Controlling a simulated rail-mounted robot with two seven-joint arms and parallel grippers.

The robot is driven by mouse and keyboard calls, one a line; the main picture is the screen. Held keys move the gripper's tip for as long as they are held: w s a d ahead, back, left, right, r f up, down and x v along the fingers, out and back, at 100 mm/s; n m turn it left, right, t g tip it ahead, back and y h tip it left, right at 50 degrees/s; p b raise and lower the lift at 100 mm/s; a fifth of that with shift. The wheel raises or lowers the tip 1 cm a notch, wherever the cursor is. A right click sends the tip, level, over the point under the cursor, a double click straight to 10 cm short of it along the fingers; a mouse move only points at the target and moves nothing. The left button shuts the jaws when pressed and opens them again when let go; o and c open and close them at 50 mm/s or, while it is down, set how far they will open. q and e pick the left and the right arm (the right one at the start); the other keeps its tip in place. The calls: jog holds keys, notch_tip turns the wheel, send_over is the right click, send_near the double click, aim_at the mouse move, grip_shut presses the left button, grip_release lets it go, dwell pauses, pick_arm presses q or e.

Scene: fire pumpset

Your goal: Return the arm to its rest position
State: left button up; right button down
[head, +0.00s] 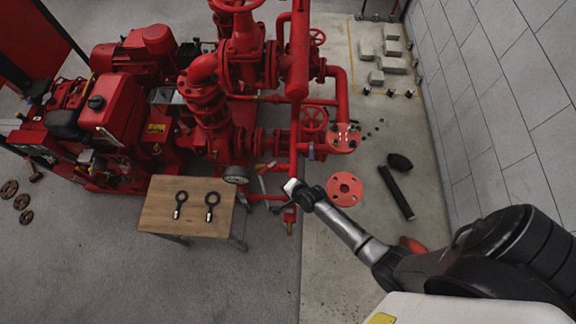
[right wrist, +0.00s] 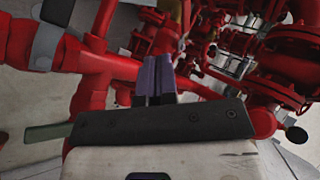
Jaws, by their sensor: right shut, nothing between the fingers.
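My right arm comes in from the lower right of the head view. Its right gripper (head: 290,187) is beside a red vertical pipe (head: 300,60) of the pumpset, to the right of the small table. In the right wrist view the fingers of the right gripper (right wrist: 155,75) are together and empty, with red pipework close around and behind them. I cannot tell whether the hand touches a pipe. My left arm and gripper are not in view.
A wooden table (head: 160,215) holds two dark ring-ended tools (head: 180,203). A red flange (head: 345,188), a black cylinder (head: 400,192) and grey blocks (head: 392,66) lie on the floor. A grey block wall (head: 500,90) bounds the right.

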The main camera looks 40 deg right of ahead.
jog(key=shift+v, duration=1.05)
